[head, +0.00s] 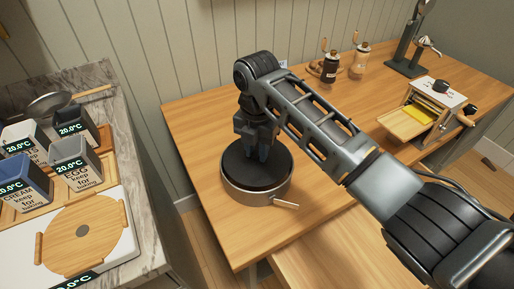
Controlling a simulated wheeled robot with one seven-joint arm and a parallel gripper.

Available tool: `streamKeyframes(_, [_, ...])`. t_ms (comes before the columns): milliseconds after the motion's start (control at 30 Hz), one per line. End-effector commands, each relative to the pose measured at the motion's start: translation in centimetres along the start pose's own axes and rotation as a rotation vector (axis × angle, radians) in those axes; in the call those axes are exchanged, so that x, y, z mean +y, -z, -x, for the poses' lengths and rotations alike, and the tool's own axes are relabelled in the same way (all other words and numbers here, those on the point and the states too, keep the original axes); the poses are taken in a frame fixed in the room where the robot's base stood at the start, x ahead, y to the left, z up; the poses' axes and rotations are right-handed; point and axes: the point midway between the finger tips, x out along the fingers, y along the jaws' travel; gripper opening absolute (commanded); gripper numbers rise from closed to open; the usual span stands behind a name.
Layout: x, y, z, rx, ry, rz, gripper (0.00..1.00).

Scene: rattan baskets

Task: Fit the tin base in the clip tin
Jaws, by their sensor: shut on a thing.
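The clip tin (250,197) is a round silver ring with a clip lever (285,204) at its front right, standing on the wooden table. The dark round tin base (240,172) shows within the ring's outline, looking about level. I cannot tell whether it rests in the ring or is held slightly above its bottom. My gripper (263,155) points down over the right of the middle of the base, with its fingers shut on the base. The fingertips are dark against the base, and their exact contact is hard to see.
My arm crosses from the lower right. On the table's far side stand two mills (330,68), a pasta machine (436,106) and a tall grey press (405,50). The marble counter (95,75) at left holds ingredient boxes and a scale. The table left of the tin is clear.

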Motion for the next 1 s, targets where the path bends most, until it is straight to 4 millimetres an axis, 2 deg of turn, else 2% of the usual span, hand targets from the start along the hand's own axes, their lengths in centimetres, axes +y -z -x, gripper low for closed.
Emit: streamKeyframes(1000, [0.0,0.0,-2.4,0.000,-0.001,0.001,0.00])
